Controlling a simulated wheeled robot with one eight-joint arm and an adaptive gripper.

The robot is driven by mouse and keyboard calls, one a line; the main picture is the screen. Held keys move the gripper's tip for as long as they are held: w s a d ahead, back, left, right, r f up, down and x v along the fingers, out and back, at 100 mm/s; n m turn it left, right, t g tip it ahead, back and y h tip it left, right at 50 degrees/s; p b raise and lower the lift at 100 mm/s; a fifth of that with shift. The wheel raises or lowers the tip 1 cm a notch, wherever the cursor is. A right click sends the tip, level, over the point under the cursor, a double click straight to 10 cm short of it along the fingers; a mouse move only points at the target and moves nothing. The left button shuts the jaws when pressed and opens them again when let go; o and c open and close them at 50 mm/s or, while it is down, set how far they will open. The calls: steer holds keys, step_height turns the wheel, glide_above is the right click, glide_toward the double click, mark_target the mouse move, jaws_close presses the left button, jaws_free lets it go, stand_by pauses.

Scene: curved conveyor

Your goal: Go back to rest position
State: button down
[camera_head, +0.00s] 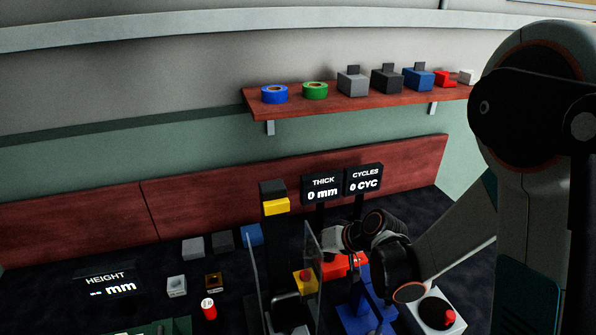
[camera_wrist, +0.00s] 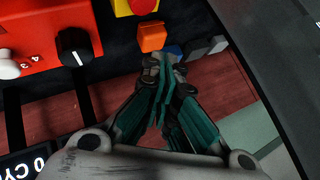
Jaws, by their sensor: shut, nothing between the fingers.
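My gripper (camera_wrist: 166,72) is shut and empty in the wrist view, its teal fingers together, pointing toward the dark bench. In the head view my arm reaches in from the right and its wrist end is over the bench, beside the red control box (camera_head: 338,264). The fingers are hard to make out there. The red control box, with a black knob, also shows close by at the upper left of the wrist view (camera_wrist: 40,28). An orange block (camera_wrist: 151,37) lies just beyond my fingertips in that view.
The THICK display (camera_head: 322,188) and CYCLES display (camera_head: 363,179) stand behind. A wall shelf (camera_head: 300,104) holds several items.

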steer(key=s+d+r+h, duration=0.4)
steer(key=s+d+r, duration=0.4)
steer(key=r, duration=0.4)
steer(key=s+d+r+h, duration=0.1)
steer(key=s+d, duration=0.1)
steer(key=s, duration=0.2)
steer(key=s+d+r+m+t+h, duration=0.1)
steer(key=s+d+r, duration=0.1)
steer(key=s, duration=0.3)
steer(key=s+d+r+h, duration=0.1)
steer(key=s+d+r, duration=0.1)
steer(key=s, duration=0.3)
steer(key=shift+d+t, duration=0.3)
steer(key=shift+d, duration=0.2)
steer(key=shift+f, duration=0.1)
stand_by(1.4)
